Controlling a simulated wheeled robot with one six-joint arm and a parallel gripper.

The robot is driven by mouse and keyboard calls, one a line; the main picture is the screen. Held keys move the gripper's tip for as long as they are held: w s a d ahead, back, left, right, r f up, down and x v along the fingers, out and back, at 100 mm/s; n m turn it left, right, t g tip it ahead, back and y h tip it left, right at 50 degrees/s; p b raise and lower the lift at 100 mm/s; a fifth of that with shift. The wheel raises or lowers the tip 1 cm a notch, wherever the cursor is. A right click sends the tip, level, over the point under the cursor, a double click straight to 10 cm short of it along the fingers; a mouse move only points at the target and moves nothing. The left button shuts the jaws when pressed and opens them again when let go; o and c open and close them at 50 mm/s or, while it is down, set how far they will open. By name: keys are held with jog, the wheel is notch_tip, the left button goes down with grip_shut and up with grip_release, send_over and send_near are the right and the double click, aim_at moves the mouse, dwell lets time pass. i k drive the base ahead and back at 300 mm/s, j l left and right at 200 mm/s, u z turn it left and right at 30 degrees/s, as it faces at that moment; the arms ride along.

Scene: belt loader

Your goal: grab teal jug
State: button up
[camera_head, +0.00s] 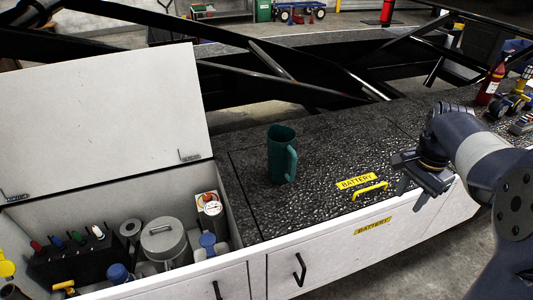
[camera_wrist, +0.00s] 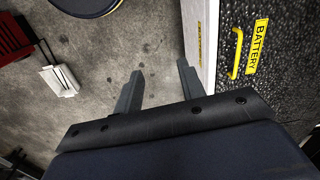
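The teal jug (camera_head: 280,155) stands upright on the dark speckled top of the loader, with its handle on the right side. My gripper (camera_head: 402,172) is to the right of the jug and well apart from it, near the front edge of the top. In the wrist view my gripper (camera_wrist: 158,85) has its two fingers spread with only floor seen between them. The jug does not show in the wrist view.
An open bin (camera_head: 238,228) with a raised white lid (camera_head: 100,110) holds canisters and tools at left. A yellow handle (camera_head: 370,190) marked battery lies between jug and gripper. A red extinguisher (camera_head: 490,82) stands far right. Black rails (camera_head: 300,85) run behind.

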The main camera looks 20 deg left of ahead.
aim_at(281, 154)
jog(key=i+j+u, duration=0.1)
jog(key=i+u, duration=0.25)
jog(key=i+j+u, duration=0.1)
jog(key=u, duration=0.2)
jog(key=i+l+u, duration=0.1)
jog(key=i+u, duration=0.25)
